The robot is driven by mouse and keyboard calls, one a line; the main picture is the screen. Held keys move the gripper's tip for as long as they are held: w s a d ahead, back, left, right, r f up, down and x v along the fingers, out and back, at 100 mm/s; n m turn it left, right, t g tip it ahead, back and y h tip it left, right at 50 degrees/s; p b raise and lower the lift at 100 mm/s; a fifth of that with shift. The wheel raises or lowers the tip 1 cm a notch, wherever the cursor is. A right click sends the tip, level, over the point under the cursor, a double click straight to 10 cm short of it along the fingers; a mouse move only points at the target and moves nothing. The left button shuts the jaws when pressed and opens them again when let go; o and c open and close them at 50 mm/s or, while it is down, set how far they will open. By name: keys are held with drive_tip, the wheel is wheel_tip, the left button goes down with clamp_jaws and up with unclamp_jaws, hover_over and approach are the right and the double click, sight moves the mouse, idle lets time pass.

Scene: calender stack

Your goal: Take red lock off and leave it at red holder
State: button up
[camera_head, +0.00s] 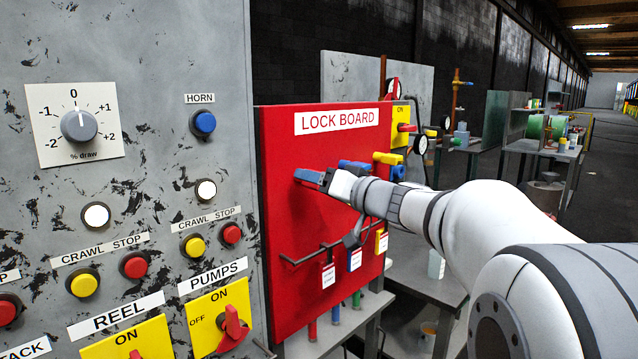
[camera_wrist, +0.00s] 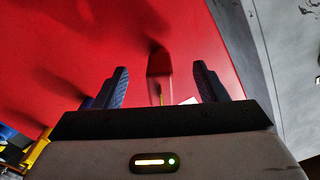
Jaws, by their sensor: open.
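My gripper (camera_wrist: 160,87) is open in front of the red lock board (camera_head: 285,240). Its blue fingers (camera_head: 308,175) also show in the head view, close to the board's face. In the wrist view a red block (camera_wrist: 160,62) stands out from the board between the two fingers, with visible gaps on both sides. I cannot tell whether this block is the red holder or the red lock. In the head view my gripper hides that spot. A blue holder-like block (camera_head: 354,165) and a yellow one (camera_head: 388,158) stick out further right on the board.
Red-topped (camera_head: 328,274), blue-topped (camera_head: 355,260) and yellow-topped (camera_head: 382,241) tags hang low on the board. A grey control panel (camera_head: 150,170) stands left, with a red PUMPS switch (camera_head: 234,328). A table (camera_head: 425,275) lies beyond my arm.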

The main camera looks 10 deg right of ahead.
idle(0.3)
drive_tip(key=shift+s+d+f+b, duration=0.1)
drive_tip(key=shift+s+d+b, duration=0.3)
drive_tip(key=shift+b, duration=0.1)
drive_tip(key=shift+b+v, duration=1.8)
drive_tip(key=shift+v, duration=1.15)
drive_tip(key=shift+a, duration=0.1)
drive_tip(key=s+a+f+g+h+p, duration=0.2)
drive_tip(key=s+a+f+g+p, duration=0.15)
drive_tip(key=s+f, duration=0.35)
drive_tip(key=s+a+f+g+h+p, duration=0.2)
drive_tip(key=s+a+f+g, duration=0.3)
drive_tip(key=f, duration=0.4)
drive_tip(key=s+d+f+m+g+h+p, duration=0.1)
drive_tip(key=s+d+f+g+h+p, duration=0.2)
drive_tip(key=s, duration=1)
drive_tip(key=d+f+h, duration=0.3)
drive_tip(key=f, duration=0.2)
drive_tip(key=shift+d+g, duration=0.25)
drive_tip(key=shift+g, duration=0.1)
